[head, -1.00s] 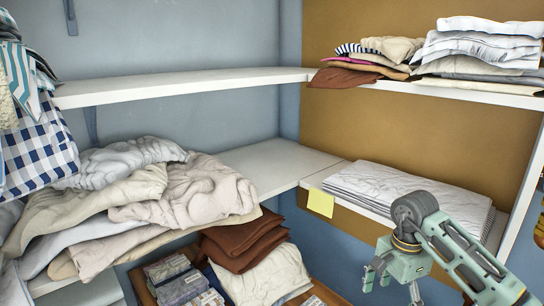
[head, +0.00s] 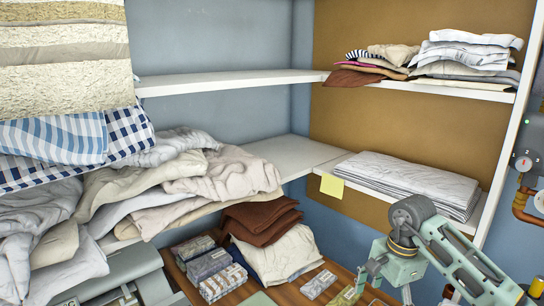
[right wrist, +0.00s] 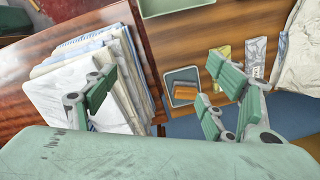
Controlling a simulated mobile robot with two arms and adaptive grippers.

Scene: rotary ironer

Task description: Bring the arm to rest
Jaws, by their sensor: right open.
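My right arm comes in from the lower right of the head view. Its gripper (head: 374,284) hangs in front of the shelf that holds a folded white sheet stack (head: 415,178). In the right wrist view the right gripper (right wrist: 160,92) is open, its green fingers wide apart with nothing held between them. My left gripper is not in view.
A small tray (right wrist: 172,100) with a brown block, a green tray (right wrist: 175,6) and packets (right wrist: 221,56) lie below the gripper. Crumpled linens (head: 215,180) fill the left shelf. A wall panel with gauges (head: 523,163) and copper pipe stands at the far right.

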